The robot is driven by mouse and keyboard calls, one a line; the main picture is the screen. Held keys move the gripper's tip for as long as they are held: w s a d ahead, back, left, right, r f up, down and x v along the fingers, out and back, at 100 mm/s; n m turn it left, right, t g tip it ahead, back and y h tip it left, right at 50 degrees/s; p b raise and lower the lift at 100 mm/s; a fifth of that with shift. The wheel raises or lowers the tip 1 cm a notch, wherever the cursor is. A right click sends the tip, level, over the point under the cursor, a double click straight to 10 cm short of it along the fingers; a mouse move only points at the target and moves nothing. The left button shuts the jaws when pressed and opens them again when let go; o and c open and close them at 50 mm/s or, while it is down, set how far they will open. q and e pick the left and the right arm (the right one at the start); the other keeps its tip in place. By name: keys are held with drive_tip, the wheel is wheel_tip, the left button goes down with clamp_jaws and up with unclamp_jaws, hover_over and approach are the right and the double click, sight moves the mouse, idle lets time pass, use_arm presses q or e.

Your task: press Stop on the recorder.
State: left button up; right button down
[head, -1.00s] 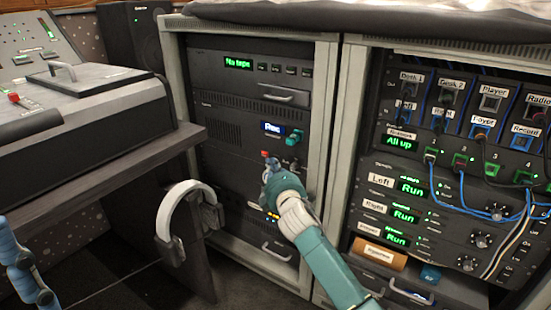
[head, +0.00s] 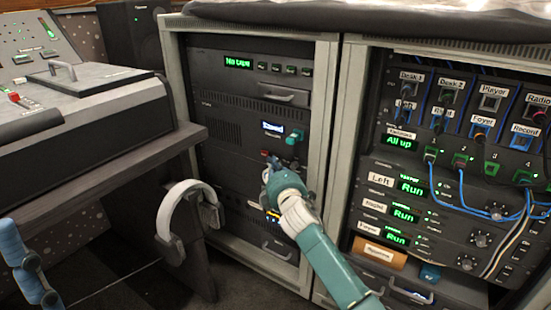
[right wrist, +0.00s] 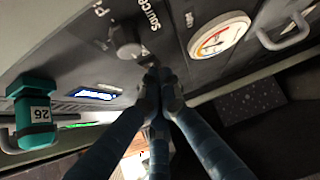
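The recorder (head: 225,135) is a dark unit in the left rack. Its small blue-white display (head: 272,129) shows a short word too blurred to read surely; the display is also in the right wrist view (right wrist: 97,93). A red button (head: 264,153) sits below the display. My right gripper (head: 268,172) is at the panel just below that button, fingers together and empty. In the right wrist view its fingertips (right wrist: 155,78) meet close to the panel and hide what lies behind them; contact is unclear. Blue segments of my left gripper (head: 25,262) show at the lower left edge.
A teal piece (head: 294,137) sticks out right of the display; in the right wrist view it is marked 26 (right wrist: 38,114). White headphones (head: 185,210) hang on the desk side. A desk console (head: 90,100) is at left, a patch rack (head: 460,170) with cables at right.

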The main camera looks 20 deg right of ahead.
drive_tip(key=shift+s+a+p, duration=0.3)
drive_tip(key=shift+s+a, duration=0.15)
drive_tip(key=shift+a, duration=0.1)
drive_tip(key=shift+a, duration=0.1)
drive_tip(key=shift+s+a+p, duration=0.3)
drive_tip(key=shift+s+a, duration=0.5)
drive_tip(key=shift+a, duration=0.15)
drive_tip(key=shift+s+a+p, duration=0.25)
drive_tip(key=shift+s+a, duration=0.5)
drive_tip(key=shift+a, duration=0.2)
